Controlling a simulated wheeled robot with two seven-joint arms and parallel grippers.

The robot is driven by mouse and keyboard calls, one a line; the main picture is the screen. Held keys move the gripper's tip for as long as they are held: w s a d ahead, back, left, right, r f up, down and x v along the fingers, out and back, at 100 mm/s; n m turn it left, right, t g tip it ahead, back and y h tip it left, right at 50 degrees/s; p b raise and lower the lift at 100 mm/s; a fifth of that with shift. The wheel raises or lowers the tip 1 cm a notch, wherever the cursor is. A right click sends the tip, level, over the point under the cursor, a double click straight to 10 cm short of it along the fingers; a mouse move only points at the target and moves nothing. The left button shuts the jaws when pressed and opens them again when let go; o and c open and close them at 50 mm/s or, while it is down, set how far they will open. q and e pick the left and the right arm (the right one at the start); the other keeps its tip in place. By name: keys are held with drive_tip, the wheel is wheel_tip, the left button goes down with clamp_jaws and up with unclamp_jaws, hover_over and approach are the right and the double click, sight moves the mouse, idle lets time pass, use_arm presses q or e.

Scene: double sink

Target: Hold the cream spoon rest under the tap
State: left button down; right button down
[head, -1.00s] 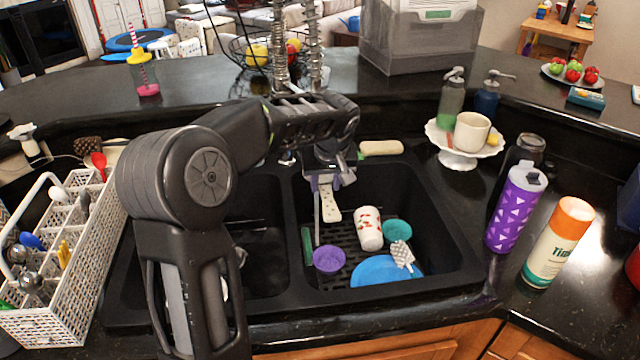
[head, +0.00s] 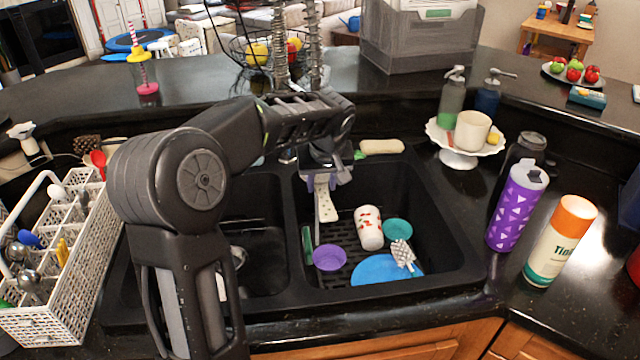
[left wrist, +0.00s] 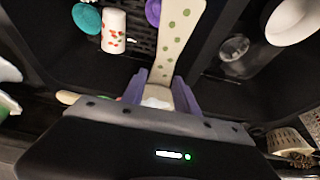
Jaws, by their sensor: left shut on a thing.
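The cream spoon rest (head: 326,203) hangs from my left gripper (head: 322,176) over the left part of the right sink basin. In the left wrist view the spoon rest (left wrist: 174,38) is long and cream with green dots, and its near end sits between the purple fingers of the left gripper (left wrist: 160,92). The gripper is shut on it. Coiled metal columns, likely of the tap (head: 313,50), rise behind my left arm; the arm hides their lower part and I cannot see the outlet. My right gripper is out of view.
In the right basin are a white cup with red marks (head: 369,228), a purple bowl (head: 329,258), a teal bowl (head: 398,231) and a blue plate (head: 375,271). A white cutlery basket (head: 85,255) stands at left, bottles (head: 517,205) at right. The left basin (head: 258,258) is mostly clear.

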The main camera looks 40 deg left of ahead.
use_arm(q)
drive_tip(key=shift+w+d, duration=0.1)
drive_tip(key=shift+w, duration=0.1)
idle(0.5)
drive_tip(key=shift+w+d, duration=0.2)
drive_tip(key=shift+w, duration=0.15)
drive_tip(key=shift+d, duration=0.1)
idle(0.4)
drive_tip(key=shift+s+d+f+b, duration=0.1)
drive_tip(key=shift+s+d+b, duration=0.25)
drive_tip(key=shift+d+b, duration=0.2)
drive_tip(key=shift+s+d+b, duration=0.35)
drive_tip(key=shift+d+b, duration=0.1)
drive_tip(key=shift+d, duration=0.15)
drive_tip(key=d, duration=0.1)
drive_tip(key=s+d+b, duration=0.1)
drive_tip(key=d, duration=0.1)
drive_tip(key=s+d+b, duration=0.1)
drive_tip(key=shift+s+d, duration=0.2)
drive_tip(key=shift+d, duration=0.05)
drive_tip(key=shift+d+r, duration=0.1)
drive_tip(key=shift+r, duration=0.1)
idle(0.5)
drive_tip(key=s+d+r, duration=0.2)
drive_tip(key=d+r, duration=0.2)
drive_tip(key=shift+s+d, duration=0.15)
drive_tip(key=shift+s, duration=0.05)
